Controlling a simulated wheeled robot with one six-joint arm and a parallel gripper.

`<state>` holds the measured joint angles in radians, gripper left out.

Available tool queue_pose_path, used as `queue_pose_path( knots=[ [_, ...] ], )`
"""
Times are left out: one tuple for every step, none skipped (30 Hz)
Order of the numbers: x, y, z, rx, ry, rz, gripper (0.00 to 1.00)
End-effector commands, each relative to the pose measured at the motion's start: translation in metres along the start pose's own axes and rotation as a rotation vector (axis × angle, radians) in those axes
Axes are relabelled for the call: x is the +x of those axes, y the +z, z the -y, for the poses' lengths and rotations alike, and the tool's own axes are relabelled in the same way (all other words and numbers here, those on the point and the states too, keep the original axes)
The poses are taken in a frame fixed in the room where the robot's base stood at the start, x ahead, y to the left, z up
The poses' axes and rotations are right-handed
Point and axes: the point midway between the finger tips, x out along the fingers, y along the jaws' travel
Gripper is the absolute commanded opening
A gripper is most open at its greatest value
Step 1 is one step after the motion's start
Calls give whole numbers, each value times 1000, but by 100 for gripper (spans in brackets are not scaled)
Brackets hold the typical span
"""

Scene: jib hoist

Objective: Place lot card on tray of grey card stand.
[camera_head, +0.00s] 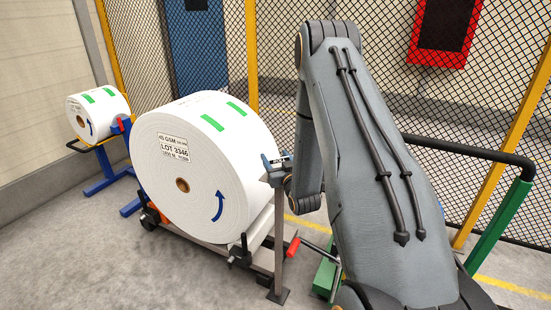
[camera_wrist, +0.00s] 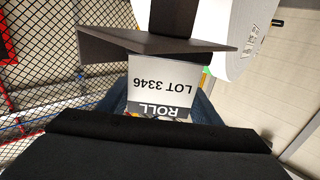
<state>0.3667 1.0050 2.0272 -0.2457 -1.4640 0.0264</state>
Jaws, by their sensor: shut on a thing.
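The white lot card (camera_wrist: 162,85), printed "LOT 3346" and "ROLL", shows upside down in the wrist view. My gripper (camera_wrist: 152,108) is shut on its lower, printed end. The dark tray (camera_wrist: 120,44) of the card stand lies right beyond the card's far edge. Card and tray meet in the picture; I cannot tell whether they touch. In the head view, the grey card stand's post (camera_head: 279,240) rises from a small floor plate beside the big roll. My gripper (camera_head: 273,163) is at the post's top, partly hidden by my arm; the card is hardly visible there.
A big white roll (camera_head: 200,150) labelled LOT 3346 rests on a low cart just left of the stand. A smaller roll (camera_head: 97,112) sits on a blue stand at far left. Mesh fence stands behind.

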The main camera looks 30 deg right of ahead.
Motion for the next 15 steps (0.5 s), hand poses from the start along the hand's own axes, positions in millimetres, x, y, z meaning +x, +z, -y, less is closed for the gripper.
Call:
queue_pose_path(
  knots=[
    [0,-1,0,0,0,-1,34],
    [0,-1,0,0,0,-1,34],
    [0,-1,0,0,1,-1,34],
    [0,-1,0,0,1,-1,34],
    [0,-1,0,0,1,-1,34],
    [0,0,0,0,1,-1,34],
    [0,1,0,0,1,-1,34],
    [0,2,0,0,1,-1,34],
    [0,2,0,0,1,-1,63],
    [0,2,0,0,1,-1,68],
    [0,2,0,0,1,-1,73],
    [0,2,0,0,1,-1,77],
    [0,2,0,0,1,-1,77],
    [0,2,0,0,1,-1,77],
    [0,2,0,0,1,-1,77]
  ],
)
